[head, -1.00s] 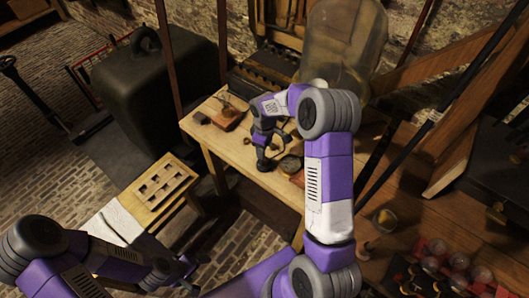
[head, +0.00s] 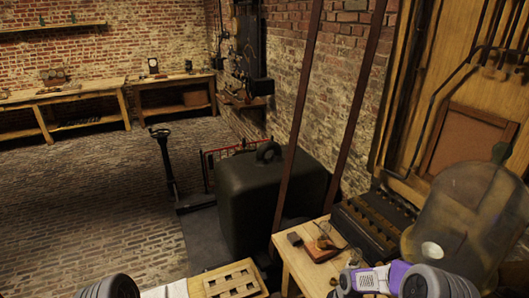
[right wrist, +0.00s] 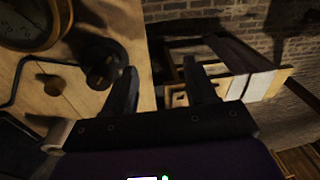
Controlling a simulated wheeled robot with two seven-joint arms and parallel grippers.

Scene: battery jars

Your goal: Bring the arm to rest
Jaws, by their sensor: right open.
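My right gripper (right wrist: 160,82) shows in the right wrist view with its two dark fingers apart and nothing between them. The wooden table (right wrist: 125,25) lies to the left behind the fingers, and its edge passes near the left finger. In the head view my right arm (head: 378,281) crosses the bottom right, over the near part of the wooden table (head: 300,268); its gripper cannot be made out there. Only a grey joint of my left arm (head: 108,288) shows at the bottom left; the left gripper is out of view.
A slotted wooden rack (head: 236,282) stands at the bottom. A large dark case (head: 268,200) stands behind the table, and a big glass jar (head: 462,215) is at right. A round dial (right wrist: 30,22) and a dark knob-like thing (right wrist: 100,66) sit near the left finger. Brick floor (head: 90,220) is open at left.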

